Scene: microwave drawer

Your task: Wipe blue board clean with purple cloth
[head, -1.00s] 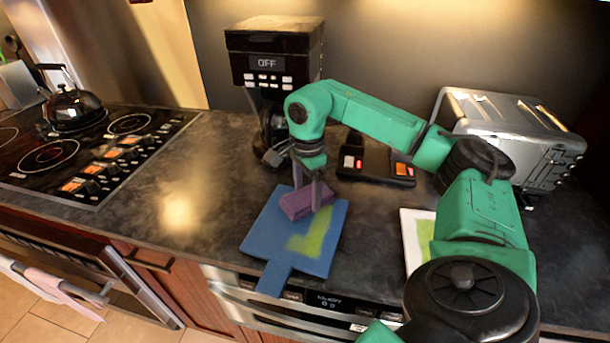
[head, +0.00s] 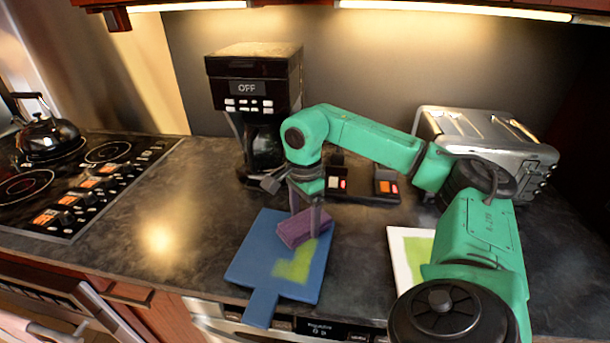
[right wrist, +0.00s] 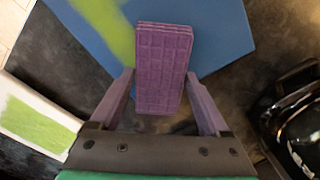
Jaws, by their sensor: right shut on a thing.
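The blue board (head: 250,278) lies flat on the dark counter, its handle pointing to the front edge. A yellow-green stain (head: 295,265) covers part of its middle and right side. The purple cloth (head: 294,232), a folded block, is on or just above the upper part of the board, beside the stain. My right gripper (head: 305,222) points down and is shut on the cloth. In the right wrist view the cloth (right wrist: 163,70) sits between the two fingers, with the board (right wrist: 222,30) beyond it. My left gripper is not in view.
A white board with a green patch (head: 398,262) lies to the right, partly behind my arm. A coffee maker (head: 255,80) and a toaster (head: 480,135) stand at the back. The stove with a kettle (head: 48,135) is at left. The counter left of the blue board is clear.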

